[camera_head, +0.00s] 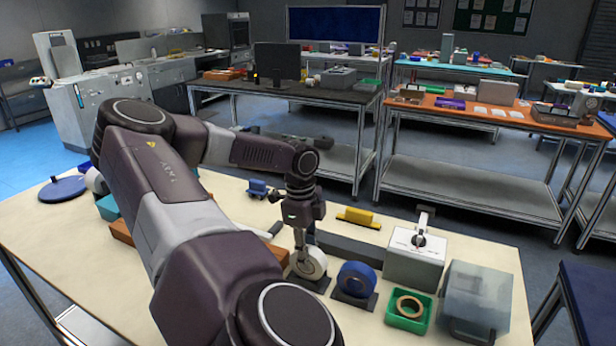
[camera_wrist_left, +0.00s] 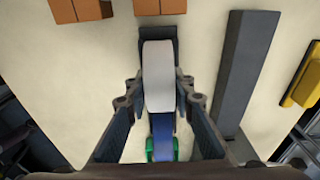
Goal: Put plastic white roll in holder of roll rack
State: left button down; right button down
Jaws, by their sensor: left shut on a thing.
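The white roll (camera_head: 314,265) stands on edge at the table's middle, just left of a blue roll (camera_head: 357,279) on a dark stand. My left gripper (camera_head: 303,248) comes down on the white roll from above and is shut on it. In the left wrist view the white roll (camera_wrist_left: 158,76) sits between the two fingers (camera_wrist_left: 159,92). A dark holder (camera_wrist_left: 157,32) shows at its far end, and the blue roll (camera_wrist_left: 162,138) lies in line behind it. Whether the white roll rests fully in the holder cannot be told. My right gripper is not in view.
A green tray (camera_head: 391,322) with a tan ring, a white box (camera_head: 414,268) and a clear bin (camera_head: 482,296) stand to the right. A long grey bar (camera_head: 350,248) and yellow block (camera_head: 358,217) lie behind. Orange-brown boxes (camera_wrist_left: 75,10) are close by.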

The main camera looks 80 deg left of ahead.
pick_arm(q)
jog(key=c, duration=1.6)
grip_release()
jog(key=r, duration=0.8)
jog(key=s+r, duration=0.1)
jog(key=r, duration=0.3)
jog(key=shift+a, duration=0.3)
